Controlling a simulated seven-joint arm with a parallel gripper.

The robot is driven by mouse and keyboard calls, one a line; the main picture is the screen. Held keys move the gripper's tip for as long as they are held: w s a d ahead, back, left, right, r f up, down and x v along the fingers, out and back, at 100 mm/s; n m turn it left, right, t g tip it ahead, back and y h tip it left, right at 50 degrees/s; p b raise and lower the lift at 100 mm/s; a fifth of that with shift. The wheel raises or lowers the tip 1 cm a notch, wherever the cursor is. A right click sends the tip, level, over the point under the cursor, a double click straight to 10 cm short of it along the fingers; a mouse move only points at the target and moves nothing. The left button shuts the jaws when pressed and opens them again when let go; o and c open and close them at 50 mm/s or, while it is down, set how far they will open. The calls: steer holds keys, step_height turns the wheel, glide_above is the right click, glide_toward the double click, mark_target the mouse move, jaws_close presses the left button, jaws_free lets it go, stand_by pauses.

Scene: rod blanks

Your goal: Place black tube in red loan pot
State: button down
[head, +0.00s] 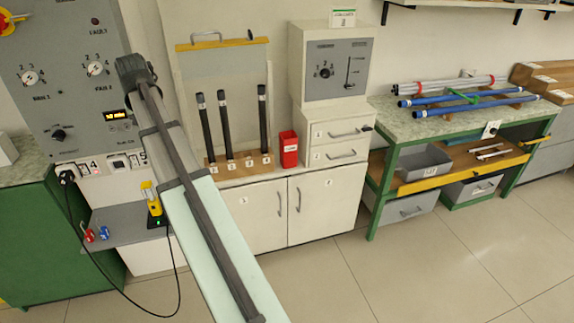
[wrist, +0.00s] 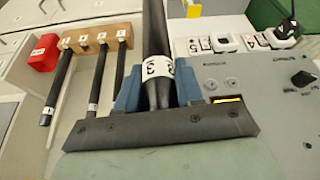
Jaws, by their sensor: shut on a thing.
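In the wrist view my gripper (wrist: 157,88) has its two blue fingers shut on a black tube (wrist: 154,28). The tube has a white band with a dark number that looks like 3. It runs out of the top of that view, so its far end is hidden. In the head view my arm stands in front, and I cannot make out the fingers or the held tube clearly. The red loan pot (head: 288,150) stands upright on the white cabinet top, right of the rack. It also shows in the wrist view (wrist: 43,54), at upper left, apart from the held tube.
A wooden rack (head: 240,163) holds three more black tubes (head: 225,118), close left of the pot; its third slot looks empty. A grey control panel (head: 60,60) stands left. A grey-white box (head: 298,70) stands behind the pot. A bench (head: 385,108) stands right.

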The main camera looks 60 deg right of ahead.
steer(key=s+d+r+m, duration=0.1)
steer(key=s+d+r, duration=0.2)
steer(key=d+r, duration=0.35)
steer(key=s+d+r+m+g+h, duration=0.15)
steer(key=d+r, duration=0.25)
steer(key=d, duration=0.6)
steer(key=s+d+r+m+y, duration=0.1)
steer(key=s+d+r+m, duration=0.15)
steer(key=d+r, duration=0.4)
steer(key=s+d+f+n, duration=0.1)
steer(key=s+d, duration=0.1)
steer(key=d, duration=0.6)
steer(key=s+d+n, duration=0.1)
steer(key=s+d, duration=0.2)
steer(key=d, duration=0.5)
steer(key=s+d+f+n+t, duration=0.1)
steer(key=s+d+f, duration=0.15)
steer(key=d, duration=0.55)
steer(key=s+d+f+n, duration=0.1)
steer(key=s+d+f, duration=0.15)
steer(key=d, duration=0.45)
step_height(320, 180, down, 18)
steer(key=shift+w, duration=0.2)
steer(key=shift+d+f, duration=0.1)
steer(key=shift+f, duration=0.15)
steer(key=c, duration=0.7)
jaws_free()
